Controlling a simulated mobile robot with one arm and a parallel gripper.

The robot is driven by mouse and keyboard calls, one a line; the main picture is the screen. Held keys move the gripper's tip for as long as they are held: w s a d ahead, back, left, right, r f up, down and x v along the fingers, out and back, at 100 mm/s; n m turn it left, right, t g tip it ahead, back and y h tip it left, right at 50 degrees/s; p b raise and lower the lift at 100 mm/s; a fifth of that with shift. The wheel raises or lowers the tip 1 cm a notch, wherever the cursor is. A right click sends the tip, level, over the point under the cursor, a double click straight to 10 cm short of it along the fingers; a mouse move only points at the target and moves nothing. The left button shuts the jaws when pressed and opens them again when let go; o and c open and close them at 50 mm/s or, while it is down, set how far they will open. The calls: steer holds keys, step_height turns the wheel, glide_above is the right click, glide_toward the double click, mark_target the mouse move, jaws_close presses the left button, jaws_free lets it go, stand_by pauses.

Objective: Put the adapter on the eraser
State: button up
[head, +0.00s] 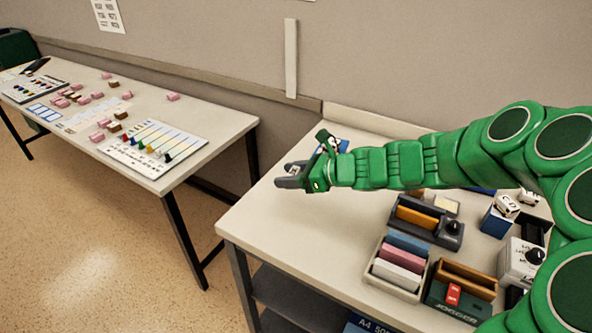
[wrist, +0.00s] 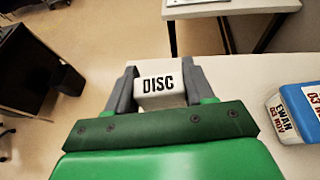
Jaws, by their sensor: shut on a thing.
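My gripper (head: 284,176) reaches left over the bare part of the near table. It also shows in the wrist view (wrist: 160,80), its grey fingers shut on a white block marked "DISC" (wrist: 160,86), which looks like the adapter. In the head view the fingers mostly hide this block. A blue and white block marked "EWAN 03 NOV" (wrist: 303,104) lies to the right in the wrist view. Its blue part shows behind my gripper in the head view (head: 343,145). I cannot tell for sure which thing is the eraser; small pink blocks (head: 104,123) lie on the far table.
The near table (head: 290,228) is clear at its left end. A tray of coloured pieces (head: 378,272), a dark holder (head: 398,232), a box marked "JOGGER" (head: 450,300) and white devices (head: 515,262) crowd its right. A gap separates the left table (head: 215,125), which bears charts and small blocks.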

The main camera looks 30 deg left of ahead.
steer(key=shift+s+d+r, duration=0.15)
steer(key=w+d+r+m+t, duration=0.1)
steer(key=w+d+m+t, duration=0.2)
steer(key=w+d, duration=0.65)
steer(key=w+d+r+m+t+h, duration=0.1)
steer(key=w+d+m+t, duration=0.2)
steer(key=w+d, duration=0.6)
steer(key=w+d+r+m+t+h, duration=0.1)
steer(key=w+d+m+t, duration=0.3)
steer(key=d, duration=1)
steer(key=t+h, duration=0.1)
steer(key=h, duration=0.1)
glide_above(491, 193)
steer(key=s+a, duration=0.3)
steer(key=a, duration=0.2)
step_height(491, 193, down, 3)
steer(key=shift+m, duration=0.3)
steer(key=w+f, duration=0.4)
steer(key=shift+w+a+f, duration=0.1)
steer(key=shift+w+f, duration=0.25)
steer(key=shift+f, duration=0.05)
steer(key=shift+w+f, duration=0.35)
steer(key=shift+f, duration=0.2)
steer(key=shift+w+f, duration=0.1)
steer(key=shift+f, duration=1.4)
steer(key=shift+f, duration=0.15)
